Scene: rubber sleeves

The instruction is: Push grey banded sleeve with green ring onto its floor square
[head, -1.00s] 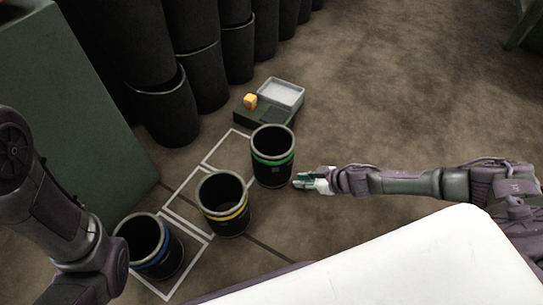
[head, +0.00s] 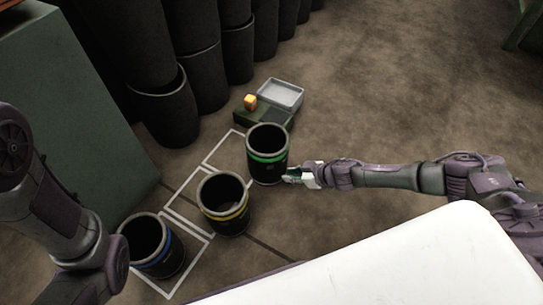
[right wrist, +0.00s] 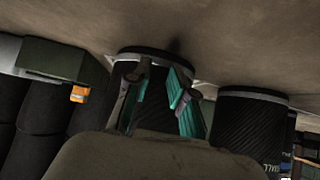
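The dark grey sleeve with the green ring (head: 268,171) stands upright in the head view, at the right side of the farthest white floor square (head: 222,150). It overlaps that square's right part; its base hides the rest of the outline there. My right gripper (head: 290,176) is low at the sleeve's right side, with its tips at or very near the wall; contact is unclear. In the right wrist view the teal fingers (right wrist: 160,103) stand apart, with the sleeve (right wrist: 152,54) just beyond them. My left gripper is out of view; only its arm shows.
A yellow-ringed sleeve (head: 222,222) and a blue-ringed sleeve (head: 158,262) stand on the other squares. A low green stand with an orange cube (head: 250,102) and a grey tray (head: 280,94) lies behind. Dark tall cylinders (head: 165,108) line the back. Floor to the right is open.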

